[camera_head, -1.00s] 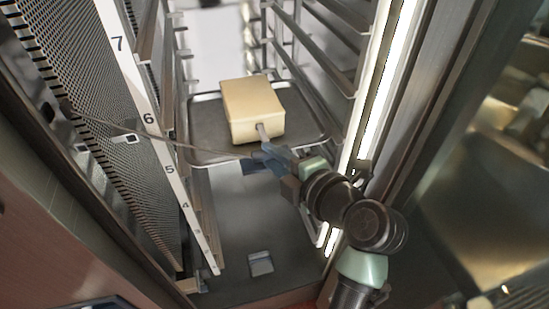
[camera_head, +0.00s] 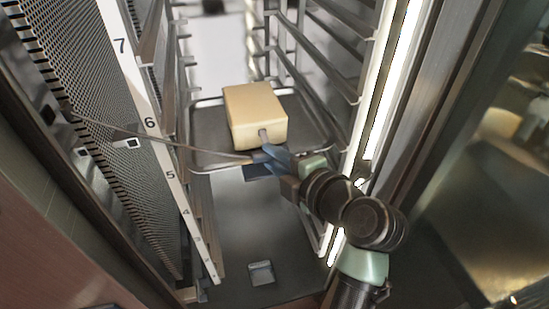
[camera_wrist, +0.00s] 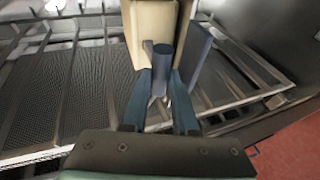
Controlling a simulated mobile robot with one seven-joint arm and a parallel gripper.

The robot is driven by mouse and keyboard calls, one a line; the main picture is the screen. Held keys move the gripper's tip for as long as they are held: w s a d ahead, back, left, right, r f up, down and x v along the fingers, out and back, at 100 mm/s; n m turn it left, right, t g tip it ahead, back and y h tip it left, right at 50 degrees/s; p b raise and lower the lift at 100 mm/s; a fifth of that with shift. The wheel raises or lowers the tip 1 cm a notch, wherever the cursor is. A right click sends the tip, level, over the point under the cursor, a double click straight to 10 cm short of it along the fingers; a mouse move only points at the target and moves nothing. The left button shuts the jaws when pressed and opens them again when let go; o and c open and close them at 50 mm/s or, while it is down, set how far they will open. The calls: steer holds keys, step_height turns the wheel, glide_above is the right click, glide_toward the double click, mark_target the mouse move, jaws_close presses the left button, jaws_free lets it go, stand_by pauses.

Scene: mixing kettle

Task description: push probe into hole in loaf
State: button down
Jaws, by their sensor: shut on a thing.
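The loaf (camera_head: 256,108) is a pale yellow block on a dark metal tray (camera_head: 212,125) in the rack. The probe (camera_head: 264,136) shows as a short grey piece at the loaf's front face; how deep it sits in the hole I cannot tell. My gripper (camera_head: 270,158) is just in front of the loaf, low at the tray's front edge, shut on the probe. In the wrist view the loaf (camera_wrist: 153,22) stands straight ahead of my gripper (camera_wrist: 163,88), with the blue probe handle (camera_wrist: 162,58) between the fingers. The hole itself is hidden.
A thin cable (camera_head: 190,148) runs from the probe to the perforated left wall (camera_head: 75,90). Numbered rack rails (camera_head: 150,122) stand left, and more rails and a bright light strip (camera_head: 392,90) stand right, close to my arm. The space below the tray is open.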

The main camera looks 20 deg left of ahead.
steer(key=shift+w+a+b, duration=0.35)
steer(key=shift+w+b, duration=0.2)
steer(key=shift+b, duration=0.05)
steer(key=shift+c, duration=1.1)
jaws_free()
steer(key=shift+o, duration=0.5)
steer(key=shift+f, duration=0.2)
steer(key=shift+s+f, duration=0.1)
steer(key=shift+d, duration=0.1)
steer(key=v, duration=0.7)
steer(key=shift+r, duration=0.25)
